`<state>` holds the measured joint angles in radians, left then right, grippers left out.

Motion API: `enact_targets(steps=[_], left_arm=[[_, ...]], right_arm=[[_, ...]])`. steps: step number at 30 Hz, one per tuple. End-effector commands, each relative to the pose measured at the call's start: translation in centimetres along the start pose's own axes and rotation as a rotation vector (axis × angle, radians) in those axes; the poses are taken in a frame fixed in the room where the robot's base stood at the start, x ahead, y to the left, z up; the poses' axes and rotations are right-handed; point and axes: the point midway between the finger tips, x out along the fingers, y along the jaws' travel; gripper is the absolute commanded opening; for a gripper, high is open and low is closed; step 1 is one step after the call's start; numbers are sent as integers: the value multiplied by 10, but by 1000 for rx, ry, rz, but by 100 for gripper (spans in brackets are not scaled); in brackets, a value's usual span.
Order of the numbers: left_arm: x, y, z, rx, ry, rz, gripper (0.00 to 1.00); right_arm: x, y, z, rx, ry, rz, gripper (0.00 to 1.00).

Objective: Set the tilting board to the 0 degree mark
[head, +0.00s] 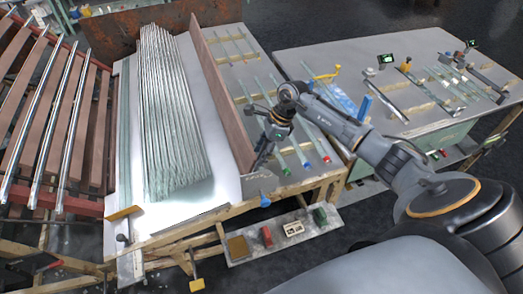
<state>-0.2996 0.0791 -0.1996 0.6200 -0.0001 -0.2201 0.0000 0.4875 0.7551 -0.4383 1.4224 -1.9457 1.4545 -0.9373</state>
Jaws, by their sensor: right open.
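A long brown board (218,80) stands steeply on edge between the pale bed of glass tubes and the grey table to its right; it looks like the tilting board. A small grey plate (259,185) sits at its near end; I cannot read any degree marks on it. My right gripper (257,164) is open, pointing down beside the board's near end, and partly overlaps it in view. I cannot tell whether it touches the board. My left gripper is not in view.
A bundle of glass tubes (172,110) lies on the pale bed (215,190) left of the board. Coloured-ended tubes lie on the grey table (235,45) to the right. A low shelf (328,222) with small blocks is in front. A roller rack (50,100) stands at far left.

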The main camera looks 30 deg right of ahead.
Motion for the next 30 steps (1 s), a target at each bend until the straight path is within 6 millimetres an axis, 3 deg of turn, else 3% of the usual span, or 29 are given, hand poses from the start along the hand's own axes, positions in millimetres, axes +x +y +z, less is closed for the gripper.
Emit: enact_targets(steps=[3,10,20,30], left_arm=[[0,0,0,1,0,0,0],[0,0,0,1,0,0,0],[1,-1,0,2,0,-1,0],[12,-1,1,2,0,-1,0]], right_arm=[[0,0,0,0,0,0,45],[0,0,0,0,-1,0,0],[0,1,6,-6,19,-3,0],[11,8,42,-12,213,-41,0]])
